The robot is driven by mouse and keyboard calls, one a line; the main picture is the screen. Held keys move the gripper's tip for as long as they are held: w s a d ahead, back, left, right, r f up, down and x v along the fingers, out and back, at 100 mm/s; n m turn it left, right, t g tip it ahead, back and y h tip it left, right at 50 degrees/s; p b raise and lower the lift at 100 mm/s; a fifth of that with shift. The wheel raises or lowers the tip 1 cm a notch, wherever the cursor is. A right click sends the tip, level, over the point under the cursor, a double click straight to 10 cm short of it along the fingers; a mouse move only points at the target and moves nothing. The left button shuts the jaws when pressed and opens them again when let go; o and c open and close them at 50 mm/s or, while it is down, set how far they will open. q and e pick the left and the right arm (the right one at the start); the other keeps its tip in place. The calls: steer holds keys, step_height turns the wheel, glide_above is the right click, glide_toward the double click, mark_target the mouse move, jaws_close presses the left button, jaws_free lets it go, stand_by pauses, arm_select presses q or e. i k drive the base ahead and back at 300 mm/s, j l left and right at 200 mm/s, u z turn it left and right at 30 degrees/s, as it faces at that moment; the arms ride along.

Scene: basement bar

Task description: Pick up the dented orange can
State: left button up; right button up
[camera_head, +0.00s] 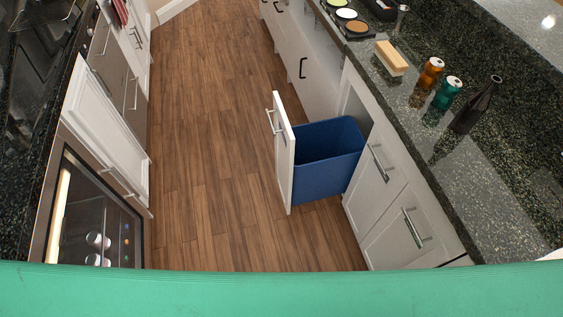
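The orange can (430,71) stands upright on the dark granite counter at the right, with a silver top. A dent in it is too small to make out. A green can (447,92) stands close beside it, to the lower right. Neither of my grippers shows in the head view, so nothing is seen near the orange can.
A dark bottle (475,106) stands right of the green can. A wooden-backed brush or block (391,58) lies left of the orange can. A blue bin (328,160) sits in a pulled-out cabinet drawer (283,150) that juts into the aisle. The wooden floor (200,130) is otherwise clear.

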mark_target(434, 67)
steer(key=i, duration=0.35)
steer(key=i+z, duration=0.4)
steer(key=i+j+z, duration=0.1)
steer(key=z, duration=0.35)
steer(key=i, duration=0.05)
